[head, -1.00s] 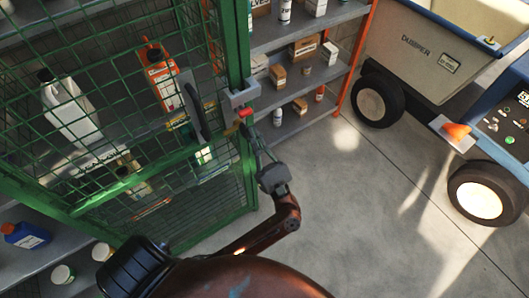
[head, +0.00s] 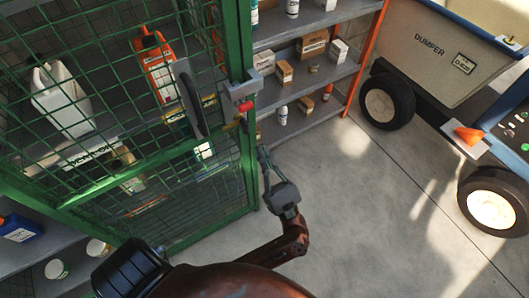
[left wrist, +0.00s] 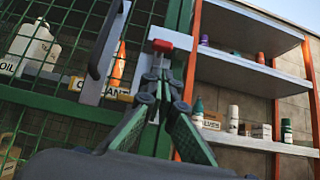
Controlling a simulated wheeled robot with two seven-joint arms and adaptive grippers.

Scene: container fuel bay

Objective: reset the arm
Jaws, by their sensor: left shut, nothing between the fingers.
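My left gripper (head: 264,157) is shut and empty. It is just below and right of the green mesh cage's edge, beneath a grey latch (head: 241,91) with a red knob (head: 247,105). In the left wrist view its closed fingers (left wrist: 161,77) point up toward the red knob (left wrist: 162,45), with a gap that is hard to judge. The green mesh cage door (head: 110,182) carries a dark upright handle (head: 189,98). The door looks closed against its post. My right gripper is not in view.
Inside the cage stand a white jug (head: 62,98) and an orange container (head: 157,66). Shelves with boxes and bottles have an orange post (head: 366,55) at the right. A dumper (head: 430,50) stands further right. The concrete floor (head: 350,220) between is clear.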

